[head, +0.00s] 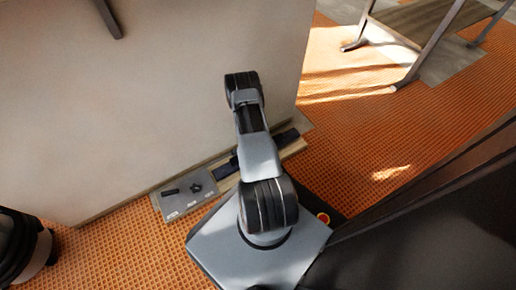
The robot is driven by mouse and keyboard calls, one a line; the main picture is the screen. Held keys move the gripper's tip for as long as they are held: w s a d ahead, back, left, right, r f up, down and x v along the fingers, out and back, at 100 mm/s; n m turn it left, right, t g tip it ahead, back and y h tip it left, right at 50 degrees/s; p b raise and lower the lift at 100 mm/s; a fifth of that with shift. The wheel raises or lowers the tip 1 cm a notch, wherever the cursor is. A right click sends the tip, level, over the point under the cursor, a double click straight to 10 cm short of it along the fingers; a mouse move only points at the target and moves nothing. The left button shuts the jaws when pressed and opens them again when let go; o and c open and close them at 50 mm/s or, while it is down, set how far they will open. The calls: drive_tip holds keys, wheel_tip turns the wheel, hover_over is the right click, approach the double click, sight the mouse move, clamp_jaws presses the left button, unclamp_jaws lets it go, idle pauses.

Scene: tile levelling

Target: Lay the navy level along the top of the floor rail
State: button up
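A dark navy bar, which looks like the navy level (286,138), lies low by the foot of the pale wall. My arm crosses in front of its middle, and a short dark piece shows on the arm's left side. A pale wood-coloured strip, which looks like the floor rail (294,150), runs along the wall's foot beside the bar. I cannot tell whether the bar rests on the strip or beside it. My gripper is not visible; my own arm hides the area around it.
A grey tray-like box (174,209) with small dark items sits at the wall's foot on the left. A dark rounded object (22,245) stands at the lower left. A dark panel (430,220) fills the lower right. Orange tiled floor (350,130) is open at right, before a metal-legged frame (432,45).

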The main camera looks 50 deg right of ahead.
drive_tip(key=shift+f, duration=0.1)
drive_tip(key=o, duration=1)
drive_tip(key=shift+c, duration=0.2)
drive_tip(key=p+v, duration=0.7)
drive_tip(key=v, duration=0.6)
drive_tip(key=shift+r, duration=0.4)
